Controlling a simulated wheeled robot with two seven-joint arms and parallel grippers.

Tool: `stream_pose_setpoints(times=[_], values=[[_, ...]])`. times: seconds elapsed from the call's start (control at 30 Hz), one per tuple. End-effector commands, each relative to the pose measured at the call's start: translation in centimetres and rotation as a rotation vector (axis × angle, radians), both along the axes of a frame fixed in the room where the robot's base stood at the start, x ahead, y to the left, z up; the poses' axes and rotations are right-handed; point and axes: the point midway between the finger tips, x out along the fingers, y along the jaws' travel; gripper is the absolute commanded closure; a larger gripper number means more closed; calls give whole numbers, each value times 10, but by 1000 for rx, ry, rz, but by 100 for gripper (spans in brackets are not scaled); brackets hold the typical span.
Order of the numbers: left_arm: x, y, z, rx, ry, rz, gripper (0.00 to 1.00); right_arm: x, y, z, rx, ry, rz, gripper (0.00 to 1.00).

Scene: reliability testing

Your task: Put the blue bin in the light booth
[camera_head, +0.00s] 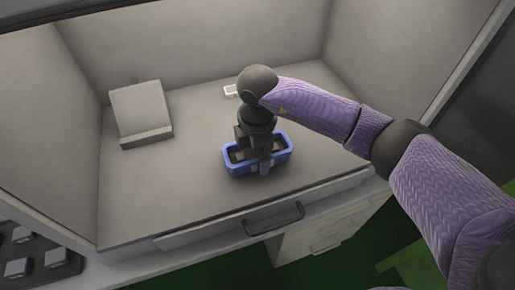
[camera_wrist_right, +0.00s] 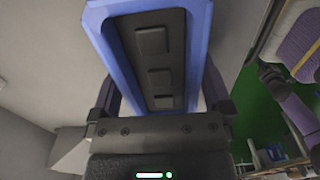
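The blue bin (camera_head: 283,160) is inside the grey light booth (camera_head: 205,195), near the front of its floor. Whether it rests on the floor or hangs just above it is hard to tell. It holds a dark insert with several grey blocks. My right gripper (camera_head: 259,158) points down over the bin, its fingers across the two long sides. In the right wrist view the blue bin (camera_wrist_right: 202,35) lies between the fingers of the right gripper (camera_wrist_right: 162,90), which look closed against its walls. My left gripper is not in view.
A grey slanted stand (camera_head: 142,108) stands at the booth's left. A small white item (camera_head: 230,90) lies near the back wall. A dark handle (camera_head: 273,218) is on the front below the booth floor. A dark tray with blocks (camera_head: 35,255) is at lower left. The floor's middle left is clear.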

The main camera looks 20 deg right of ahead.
Motion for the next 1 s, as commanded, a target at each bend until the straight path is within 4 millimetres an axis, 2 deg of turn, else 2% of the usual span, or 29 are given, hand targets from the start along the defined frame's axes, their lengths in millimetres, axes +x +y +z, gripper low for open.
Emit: stream_pose_setpoints(times=[0.13, 0.33, 0.5, 0.93, 0.97, 1.0], values=[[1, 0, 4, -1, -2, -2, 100, 0, 0, 9, 0, -1, 1, 0], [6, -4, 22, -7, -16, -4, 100, 1, 0, 57, 0, -5, 1, 0], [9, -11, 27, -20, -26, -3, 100, 0, 0, 78, 1, -3, 0, 0], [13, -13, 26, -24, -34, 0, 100, 0, 1, 78, 3, 0, 2, 0], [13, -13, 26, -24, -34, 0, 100, -1, 4, 77, 17, 1, 12, 0], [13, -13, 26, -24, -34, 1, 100, -4, 15, 73, 73, 5, 53, 0]])
